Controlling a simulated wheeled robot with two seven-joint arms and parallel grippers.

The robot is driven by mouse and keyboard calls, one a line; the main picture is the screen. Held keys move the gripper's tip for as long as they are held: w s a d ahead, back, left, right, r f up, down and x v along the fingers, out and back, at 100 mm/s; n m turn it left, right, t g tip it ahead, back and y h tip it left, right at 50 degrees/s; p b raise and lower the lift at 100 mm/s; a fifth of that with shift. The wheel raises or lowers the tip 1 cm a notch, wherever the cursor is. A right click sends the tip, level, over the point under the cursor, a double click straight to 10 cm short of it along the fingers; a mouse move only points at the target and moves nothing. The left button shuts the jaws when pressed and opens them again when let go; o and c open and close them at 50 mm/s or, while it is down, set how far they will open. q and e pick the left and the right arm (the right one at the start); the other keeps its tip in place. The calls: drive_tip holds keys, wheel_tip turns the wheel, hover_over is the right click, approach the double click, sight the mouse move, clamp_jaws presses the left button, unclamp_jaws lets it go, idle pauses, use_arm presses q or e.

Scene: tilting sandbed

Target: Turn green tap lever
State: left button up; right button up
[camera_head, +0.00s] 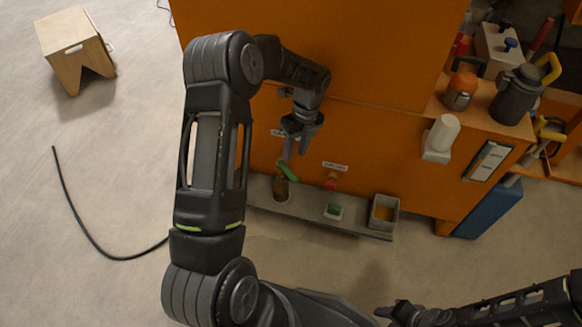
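The green tap lever (288,171) is on the front of the orange cabinet (385,150), tilted, just below my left gripper (296,151). My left gripper points down with its two fingers apart and nothing seen between them. Its fingertips are close above the lever; I cannot tell whether they touch it. My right gripper (388,312) is low at the bottom edge of the picture, away from the cabinet. Its fingers are too small and dark to tell open from shut.
A red tap (331,182) is right of the green lever, under a white label (335,166). A grey ledge (310,214) below holds small containers, one a grey square bin (384,212). A flask (516,95) stands on the right shelf. A wooden stool (75,48) and black hose (85,232) are left.

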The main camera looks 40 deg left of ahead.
sight(290, 171)
use_arm(q)
drive_tip(key=f, duration=0.2)
drive_tip(key=s+f+b, duration=0.1)
drive_tip(key=f, duration=0.2)
drive_tip(key=f+b, duration=0.1)
drive_tip(key=f, duration=0.1)
drive_tip(key=shift+s+a+f, duration=0.2)
drive_tip(key=shift+a+f, duration=0.05)
drive_tip(key=shift+f, duration=0.05)
clamp_jaws()
idle(1.2)
